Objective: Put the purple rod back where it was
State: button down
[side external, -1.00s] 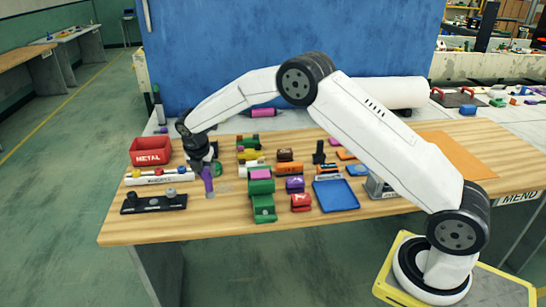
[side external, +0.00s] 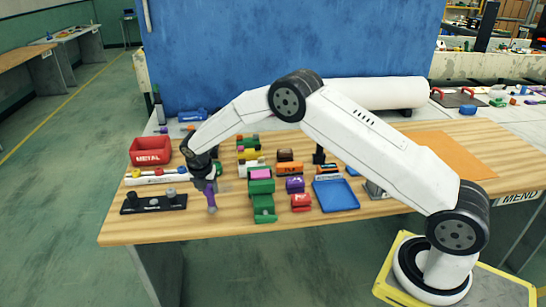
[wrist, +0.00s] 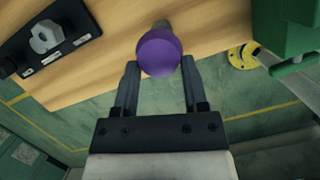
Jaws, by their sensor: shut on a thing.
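The purple rod (side external: 211,198) is held upright by my gripper (side external: 209,182), at the front left of the wooden table in the side view. Its lower end is near the table top, but I cannot tell whether it touches. In the wrist view, the rod's round purple end (wrist: 159,52) sits between the two dark fingers of my gripper (wrist: 160,75), with a greyish part of the rod beyond it. A black holder (side external: 153,203) with grey knobs lies left of the rod, and it shows at the upper left of the wrist view (wrist: 60,40).
A red METAL bin (side external: 150,151) and a white rack (side external: 158,176) stand behind the black holder. Green blocks (side external: 263,203) stand right of the rod, with a blue tray (side external: 336,195) farther right. The table's front edge is close to the rod.

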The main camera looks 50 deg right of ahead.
jog(key=shift+f, duration=0.65)
dwell(0.6)
jog(key=shift+c, duration=2.2)
grip_release()
jog(key=o, duration=0.4)
jog(key=shift+c, duration=0.8)
jog(key=shift+r, duration=0.1)
jog(key=v, duration=0.5)
